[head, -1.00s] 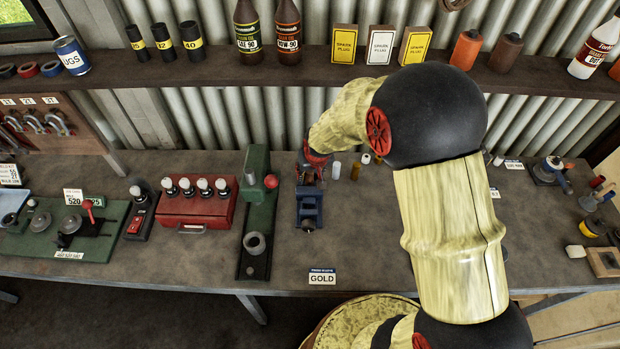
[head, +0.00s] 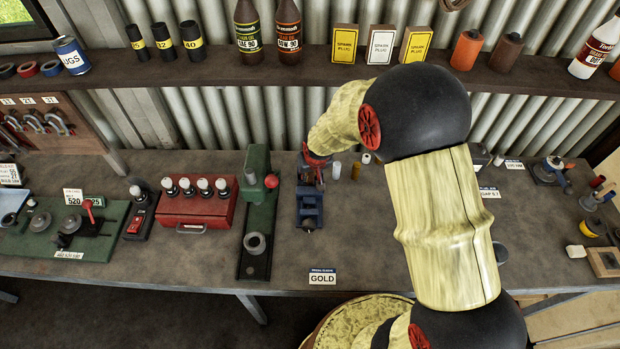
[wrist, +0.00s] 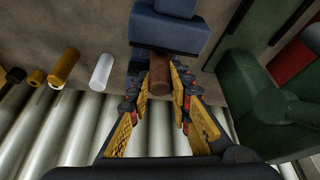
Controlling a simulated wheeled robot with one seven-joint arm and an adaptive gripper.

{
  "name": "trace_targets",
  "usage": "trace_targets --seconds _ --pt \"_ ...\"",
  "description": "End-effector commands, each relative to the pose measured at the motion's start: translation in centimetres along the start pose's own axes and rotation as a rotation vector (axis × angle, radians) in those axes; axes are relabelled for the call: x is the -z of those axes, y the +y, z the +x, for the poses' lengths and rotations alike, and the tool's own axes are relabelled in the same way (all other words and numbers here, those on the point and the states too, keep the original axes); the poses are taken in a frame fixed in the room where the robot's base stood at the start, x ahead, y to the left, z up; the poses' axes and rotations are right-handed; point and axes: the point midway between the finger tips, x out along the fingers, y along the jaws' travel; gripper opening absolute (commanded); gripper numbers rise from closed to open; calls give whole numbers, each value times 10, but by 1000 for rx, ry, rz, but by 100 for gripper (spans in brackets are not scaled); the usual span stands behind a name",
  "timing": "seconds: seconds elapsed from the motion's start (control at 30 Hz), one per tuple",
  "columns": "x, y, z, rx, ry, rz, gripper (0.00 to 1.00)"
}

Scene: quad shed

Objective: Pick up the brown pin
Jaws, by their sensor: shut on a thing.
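The brown pin (wrist: 158,82) is a reddish-brown cylinder in the wrist view, between the fingers of my gripper (wrist: 158,86). The fingers are shut on it. Its far end lies against or just over the blue vise (wrist: 165,32); I cannot tell if they touch. In the head view, my gripper (head: 317,163) is at the back of the blue vise (head: 309,206), and the pin is not clearly visible there.
A white pin (wrist: 101,72) and a brass pin (wrist: 63,67) stand beside the vise. A green press (head: 257,205) stands close on its left in the head view. The corrugated wall (head: 300,108) is behind. The bench in front, near the GOLD label (head: 322,277), is clear.

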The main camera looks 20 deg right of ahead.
Motion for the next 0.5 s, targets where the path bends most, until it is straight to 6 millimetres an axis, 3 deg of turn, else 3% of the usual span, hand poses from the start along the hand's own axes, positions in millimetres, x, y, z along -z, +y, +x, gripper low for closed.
trace_targets --seconds 0.17,0.5 --pt "0 0 0 0 0 0 0" --pt "1 0 -1 0 2 0 0"
